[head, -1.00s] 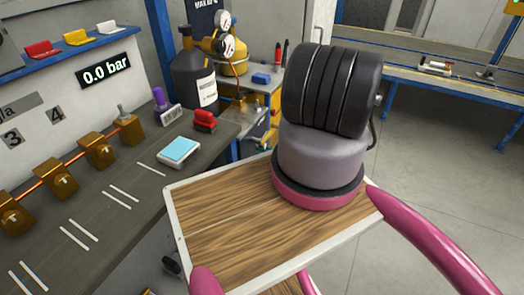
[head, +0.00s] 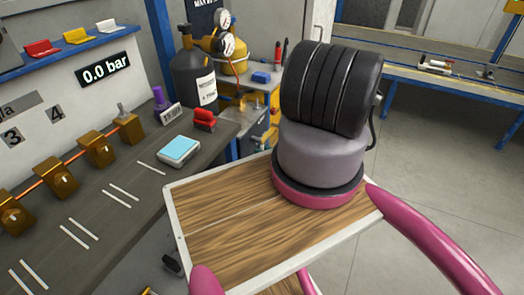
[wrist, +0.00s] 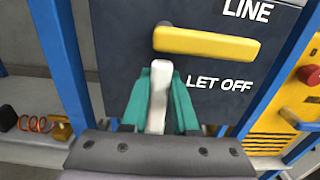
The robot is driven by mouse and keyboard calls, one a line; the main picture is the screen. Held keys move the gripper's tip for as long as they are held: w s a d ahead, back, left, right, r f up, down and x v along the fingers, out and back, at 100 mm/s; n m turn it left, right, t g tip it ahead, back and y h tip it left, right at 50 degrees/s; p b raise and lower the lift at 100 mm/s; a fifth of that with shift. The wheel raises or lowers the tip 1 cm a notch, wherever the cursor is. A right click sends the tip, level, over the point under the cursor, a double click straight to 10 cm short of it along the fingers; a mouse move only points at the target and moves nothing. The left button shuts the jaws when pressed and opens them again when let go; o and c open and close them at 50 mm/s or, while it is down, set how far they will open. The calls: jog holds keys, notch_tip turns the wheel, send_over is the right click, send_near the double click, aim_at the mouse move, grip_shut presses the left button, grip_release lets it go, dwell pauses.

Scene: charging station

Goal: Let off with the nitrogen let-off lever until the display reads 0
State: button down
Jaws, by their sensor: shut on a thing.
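The let-off lever (wrist: 158,95) is white and stands nearly upright in the wrist view, left of the words LET OFF on a dark panel (wrist: 222,107). My gripper (wrist: 161,77) has teal fingers, one on each side of the lever, and is shut on it. The lever's lower end is hidden by my gripper. My gripper and the lever do not show in the head view.
A yellow lever (wrist: 207,42) lies across the panel just above my gripper, below the word LINE. Blue posts (wrist: 65,65) stand on both sides. A yellow unit (wrist: 285,110) with a red knob is at right. A bench (head: 120,205) with brass valves stands left in the head view.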

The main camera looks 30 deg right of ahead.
jog(key=c, duration=0.7)
grip_release()
jog(key=shift+s, duration=0.1)
jog(key=v, duration=1)
jog(key=shift+s+d, duration=0.2)
jog(key=shift+s, duration=0.05)
